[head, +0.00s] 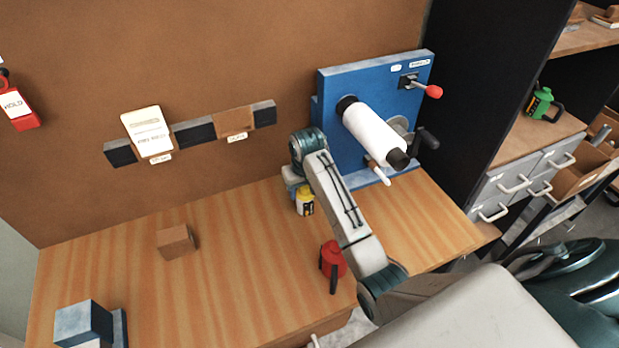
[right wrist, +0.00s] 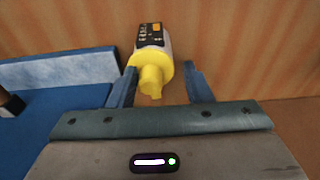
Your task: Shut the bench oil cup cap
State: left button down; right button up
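A small white cup (head: 305,203) with yellow parts and a dark label stands on the bench near the blue machine's foot; I take it for the oil cup. In the right wrist view its yellow part (right wrist: 152,75) sits between the two fingers. The left finger is close to it, and a gap shows at the right finger. My right gripper (right wrist: 160,72) is open; contact cannot be made out. In the head view my right gripper (head: 293,184) is beside the cup, partly hidden by its own wrist. Whether the cap is open or shut is unclear. My left gripper is not in view.
A blue machine (head: 335,95) with a white roll (head: 375,135) and a red-knobbed lever (head: 432,91) stands behind the cup. A red can (head: 332,260) stands near my right forearm. A wooden block (head: 175,241) lies left. The bench (head: 240,270) between is clear.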

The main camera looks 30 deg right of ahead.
aim_at(305, 188)
jog(key=shift+f, duration=0.25)
jog(key=shift+d, duration=0.25)
jog(key=r, duration=0.6)
jog(key=shift+w+d+r, duration=0.2)
jog(key=shift+w, duration=0.05)
jog(key=shift+a+r, duration=0.1)
jog(key=shift+r, duration=0.3)
